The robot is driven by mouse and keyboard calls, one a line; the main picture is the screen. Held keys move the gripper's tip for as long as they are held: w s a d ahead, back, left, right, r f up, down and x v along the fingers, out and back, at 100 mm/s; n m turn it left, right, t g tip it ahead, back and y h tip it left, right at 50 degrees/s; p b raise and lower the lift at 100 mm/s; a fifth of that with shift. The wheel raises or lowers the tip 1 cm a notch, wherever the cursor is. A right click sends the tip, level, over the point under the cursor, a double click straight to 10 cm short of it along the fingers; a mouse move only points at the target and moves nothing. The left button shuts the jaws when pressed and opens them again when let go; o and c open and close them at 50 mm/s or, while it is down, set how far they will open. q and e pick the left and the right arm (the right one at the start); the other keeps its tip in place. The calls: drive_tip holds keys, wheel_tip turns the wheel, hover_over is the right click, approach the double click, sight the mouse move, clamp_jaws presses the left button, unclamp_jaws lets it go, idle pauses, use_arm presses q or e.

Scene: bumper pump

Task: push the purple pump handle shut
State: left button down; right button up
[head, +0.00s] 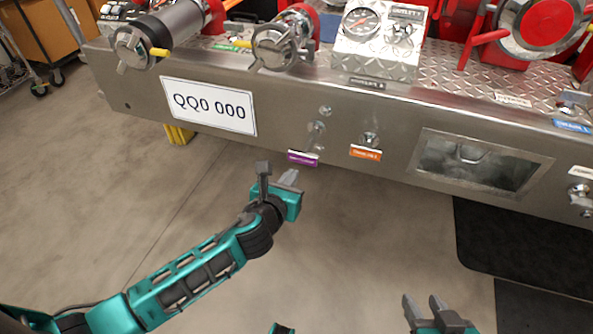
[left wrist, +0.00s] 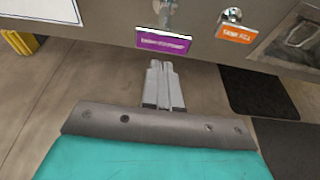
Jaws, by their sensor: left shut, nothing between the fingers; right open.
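The purple pump handle (head: 302,158) is on the lower part of the metal bumper panel, with a metal fitting just above its purple label. In the left wrist view the purple handle (left wrist: 163,40) is just beyond the fingertips. I cannot tell how far it stands out from the panel. My left gripper (head: 289,177) is shut and empty, just below and left of the handle in the head view. Its fingers (left wrist: 160,68) lie together, pointing toward the handle, with no clear contact. My right gripper (head: 424,302) is open and empty, low in the head view, well away from the panel.
An orange-labelled handle (head: 366,152) sits just right of the purple one. Further right is a recessed window (head: 478,163). A licence plate (head: 208,106) is on the left of the bumper. Dark mats (head: 520,250) lie on the right floor. The floor in front is otherwise clear.

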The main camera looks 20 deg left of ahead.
sight(301, 160)
use_arm(q)
drive_tip(key=w, duration=0.2)
drive_tip(key=shift+w, duration=0.4)
drive_tip(key=shift+w+d+b, duration=0.1)
drive_tip(key=shift+w+b, duration=0.3)
drive_tip(key=shift+w, duration=0.3)
use_arm(e)
drive_tip(key=shift+w+a+r, duration=0.2)
drive_tip(key=shift+w+a, duration=0.05)
drive_tip(key=shift+w, duration=0.15)
